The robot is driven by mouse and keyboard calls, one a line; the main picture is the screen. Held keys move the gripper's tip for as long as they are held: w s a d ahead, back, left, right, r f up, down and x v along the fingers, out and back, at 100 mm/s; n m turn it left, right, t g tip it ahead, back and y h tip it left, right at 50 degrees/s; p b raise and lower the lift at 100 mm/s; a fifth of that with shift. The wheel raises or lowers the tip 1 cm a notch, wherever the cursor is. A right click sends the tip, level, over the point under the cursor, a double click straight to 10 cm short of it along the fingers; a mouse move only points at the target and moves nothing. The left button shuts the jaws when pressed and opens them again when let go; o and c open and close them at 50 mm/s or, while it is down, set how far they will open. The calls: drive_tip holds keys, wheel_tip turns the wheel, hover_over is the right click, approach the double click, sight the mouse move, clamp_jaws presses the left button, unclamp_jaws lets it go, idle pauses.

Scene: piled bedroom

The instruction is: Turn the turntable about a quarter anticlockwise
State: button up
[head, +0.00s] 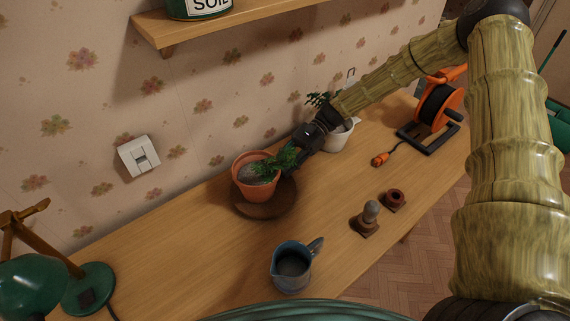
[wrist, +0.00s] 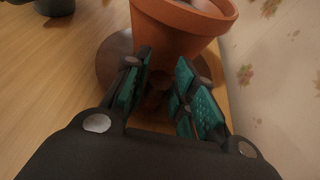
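The turntable (head: 264,210) is a round brown wooden disc on the table near the wall. A terracotta pot (head: 253,188) with a green plant stands on it. In the wrist view the turntable (wrist: 113,65) shows behind and beside the pot (wrist: 175,32). My gripper (head: 288,168) is at the right side of the pot, partly hidden by leaves in the head view. In the wrist view my gripper (wrist: 165,92) has its teal-padded fingers apart, with a small dark reddish-brown part visible between them. I cannot tell whether the fingers touch it.
A blue jug (head: 291,268) stands in front. A white pot (head: 338,138) stands behind my arm, and an orange cable reel (head: 437,105) is at the right. Small stamp-like items (head: 370,212) lie near the front edge. A green lamp (head: 85,288) is at the left. A shelf (head: 190,28) hangs above.

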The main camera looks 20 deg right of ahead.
idle(0.3)
drive_tip(key=v, duration=0.8)
idle(0.6)
